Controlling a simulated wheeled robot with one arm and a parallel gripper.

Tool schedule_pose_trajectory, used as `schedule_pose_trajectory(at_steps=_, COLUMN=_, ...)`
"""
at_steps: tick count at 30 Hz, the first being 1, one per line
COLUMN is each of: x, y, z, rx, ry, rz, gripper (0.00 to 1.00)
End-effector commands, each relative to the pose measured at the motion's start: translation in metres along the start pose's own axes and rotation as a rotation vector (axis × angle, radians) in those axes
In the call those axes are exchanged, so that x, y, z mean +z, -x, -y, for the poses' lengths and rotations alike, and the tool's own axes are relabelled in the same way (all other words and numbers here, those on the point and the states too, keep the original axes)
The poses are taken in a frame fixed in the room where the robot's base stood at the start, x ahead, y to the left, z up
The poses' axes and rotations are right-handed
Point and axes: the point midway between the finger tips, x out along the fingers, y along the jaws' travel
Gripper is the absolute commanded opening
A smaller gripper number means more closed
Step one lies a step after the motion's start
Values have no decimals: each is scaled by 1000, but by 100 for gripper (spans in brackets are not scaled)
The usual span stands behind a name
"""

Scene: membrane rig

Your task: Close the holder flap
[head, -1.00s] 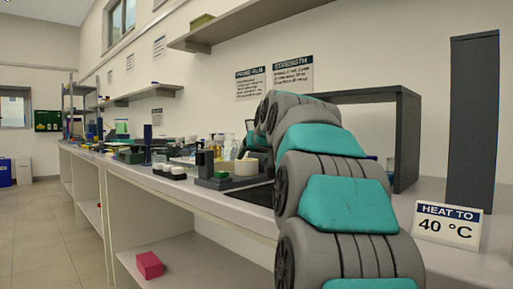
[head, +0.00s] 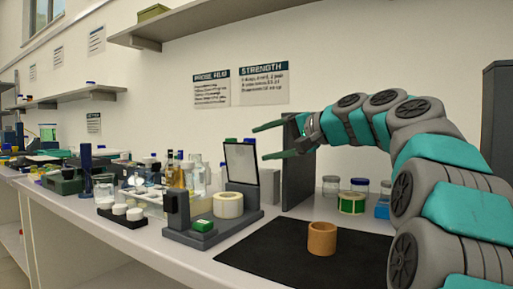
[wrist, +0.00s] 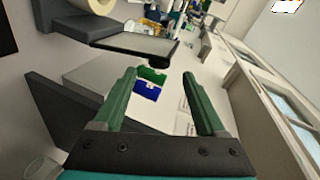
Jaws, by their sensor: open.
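The holder (head: 190,238) is a dark grey base on the bench, with a short post at its left and a small green block on it. Its flap (head: 241,163), a pale panel in a dark frame, stands upright at the back right, open. A cream roll (head: 228,204) sits in front of the flap. My gripper (head: 260,142) is open and empty, pointing left, with its fingertips near the flap's upper right corner. The head view does not settle the depth between them. In the wrist view, the flap (wrist: 135,45) lies just beyond my open fingers (wrist: 158,75), with no clear contact.
A brown ring (head: 322,238) stands on a black mat (head: 290,262) right of the holder. A dark grey upright frame (head: 297,165) is behind, close to my gripper. Bottles and glassware crowd the left.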

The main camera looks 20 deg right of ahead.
Motion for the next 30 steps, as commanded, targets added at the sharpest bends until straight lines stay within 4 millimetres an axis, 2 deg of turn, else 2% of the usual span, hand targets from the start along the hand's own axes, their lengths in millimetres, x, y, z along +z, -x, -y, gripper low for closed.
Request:
schedule_pose_trajectory(at_steps=9, x=0, y=-47, z=-2, rx=4, ry=-2, rz=2, gripper=74)
schedule_pose_trajectory(at_steps=15, x=-1, y=-69, z=-2, rx=4, ry=0, rz=-1, gripper=74)
schedule_pose_trajectory(at_steps=26, x=-1, y=-74, z=-1, rx=2, ry=1, rz=-2, gripper=74)
schedule_pose_trajectory(at_steps=30, x=-1, y=-74, z=-1, rx=2, ry=1, rz=-2, gripper=59)
